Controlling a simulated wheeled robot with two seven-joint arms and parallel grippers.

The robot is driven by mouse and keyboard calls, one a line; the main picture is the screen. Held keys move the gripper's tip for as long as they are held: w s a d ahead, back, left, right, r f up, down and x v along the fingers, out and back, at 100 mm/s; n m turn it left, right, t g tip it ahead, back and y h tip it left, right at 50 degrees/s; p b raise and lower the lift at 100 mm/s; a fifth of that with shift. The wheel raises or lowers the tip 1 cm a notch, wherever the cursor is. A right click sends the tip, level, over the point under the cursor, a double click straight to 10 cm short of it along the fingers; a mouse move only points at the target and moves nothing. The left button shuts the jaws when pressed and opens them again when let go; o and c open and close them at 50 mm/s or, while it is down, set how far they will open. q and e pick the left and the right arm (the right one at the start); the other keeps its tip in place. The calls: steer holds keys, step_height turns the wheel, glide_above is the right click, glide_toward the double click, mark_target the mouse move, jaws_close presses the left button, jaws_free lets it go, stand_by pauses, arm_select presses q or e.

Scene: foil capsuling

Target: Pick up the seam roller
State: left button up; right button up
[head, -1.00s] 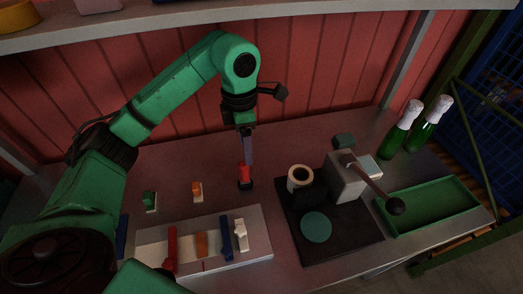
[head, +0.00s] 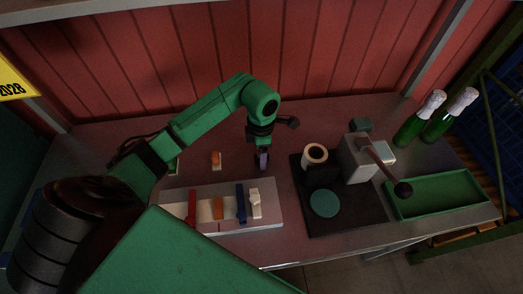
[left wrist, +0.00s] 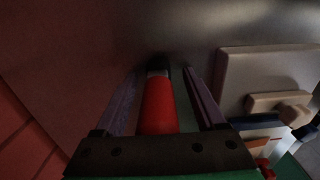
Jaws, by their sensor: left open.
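A red-handled tool with a dark end, likely the seam roller (left wrist: 158,105), lies between the two fingers of my left gripper (left wrist: 163,78) in the left wrist view. The fingers are open, one on each side of it, with a gap visible at least on the right. In the head view my left gripper (head: 263,160) points down at the table behind the tool tray, and it hides the red tool there. My right gripper is not in view.
An orange piece (head: 216,160) stands left of the gripper. A pale tray (head: 272,215) with red, orange, blue and white tools lies in front. A dark base (head: 345,215) with a lever press, a green tray (head: 440,212) and two green bottles (head: 408,130) are to the right.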

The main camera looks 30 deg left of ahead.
arm_select(q)
steer(key=shift+w, duration=0.15)
steer(key=c, duration=0.9)
jaws_close()
